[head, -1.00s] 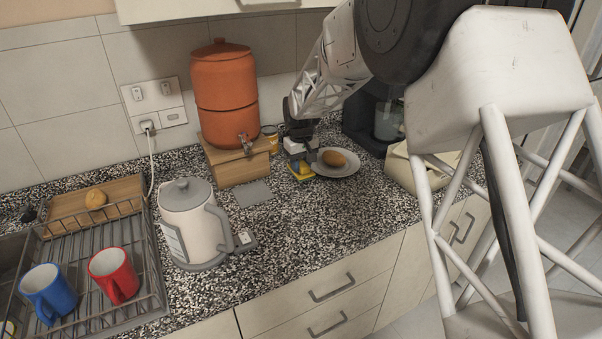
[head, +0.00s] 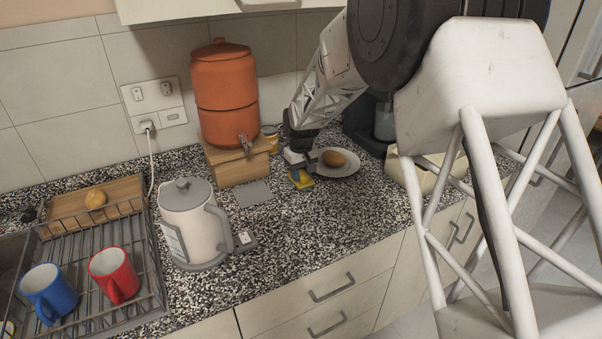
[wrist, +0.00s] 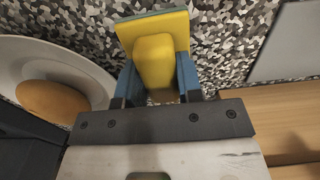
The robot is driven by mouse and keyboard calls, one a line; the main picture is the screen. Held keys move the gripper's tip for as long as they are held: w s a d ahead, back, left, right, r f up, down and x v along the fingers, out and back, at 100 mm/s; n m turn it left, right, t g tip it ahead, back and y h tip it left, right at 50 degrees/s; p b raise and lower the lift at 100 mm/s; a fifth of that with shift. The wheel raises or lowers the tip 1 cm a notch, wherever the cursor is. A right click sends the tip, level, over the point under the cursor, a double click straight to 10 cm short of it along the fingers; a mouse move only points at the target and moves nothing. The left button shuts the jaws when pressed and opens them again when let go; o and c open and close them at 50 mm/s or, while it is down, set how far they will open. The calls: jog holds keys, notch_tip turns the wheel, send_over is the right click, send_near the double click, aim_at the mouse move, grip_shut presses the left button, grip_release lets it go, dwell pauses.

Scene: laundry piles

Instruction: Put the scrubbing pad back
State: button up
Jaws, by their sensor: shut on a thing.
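The scrubbing pad (wrist: 160,55) is yellow with a grey-green edge and sits between the blue-sided fingers of my gripper (wrist: 158,88) in the wrist view. In the head view the pad (head: 304,180) is a small yellow patch below my gripper (head: 299,168), left of the white plate. My gripper is shut on it. The pad is tilted, and I cannot tell how far it is from the counter. A flat grey mat (head: 253,193) lies on the counter to the left, in front of the wooden stand; it also shows in the wrist view (wrist: 300,45).
A white plate (head: 349,171) with a brown bun (head: 333,158) is close on the right. An orange water dispenser (head: 225,95) stands on a wooden stand (head: 235,168) behind. A kettle (head: 190,220) and dish rack (head: 60,262) are left. The front counter is clear.

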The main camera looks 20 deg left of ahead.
aim_at(301, 171)
jog(key=shift+f, duration=0.15)
jog(key=o, duration=0.9)
notch_tip(301, 171, up, 12)
jog(key=shift+r, duration=0.2)
jog(key=shift+d, duration=0.1)
dwell(1.0)
